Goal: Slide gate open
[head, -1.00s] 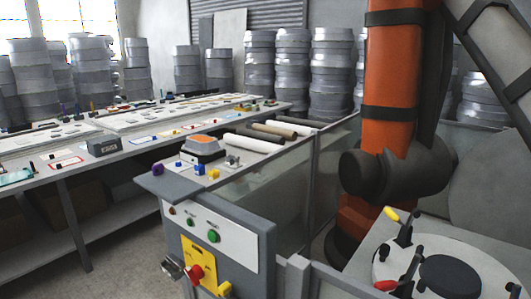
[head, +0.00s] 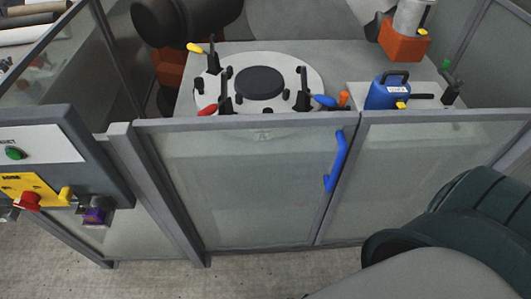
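The gate is part of a low fence of glass panels in grey frames. A vertical blue handle (head: 337,161) sits near the post where the left glass panel (head: 245,185) and the right glass panel (head: 420,165) meet. No open gap shows between these panels, so the gate looks closed. I cannot tell from the frame which panel slides. Neither of my grippers is in view, and nothing touches the handle.
Behind the fence is a white round fixture (head: 295,75) with several clamps, and a blue device (head: 388,93). A control panel (head: 50,155) stands at the left. A dark ribbed round object (head: 465,215) fills the lower right. Bare floor (head: 250,275) lies before the fence.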

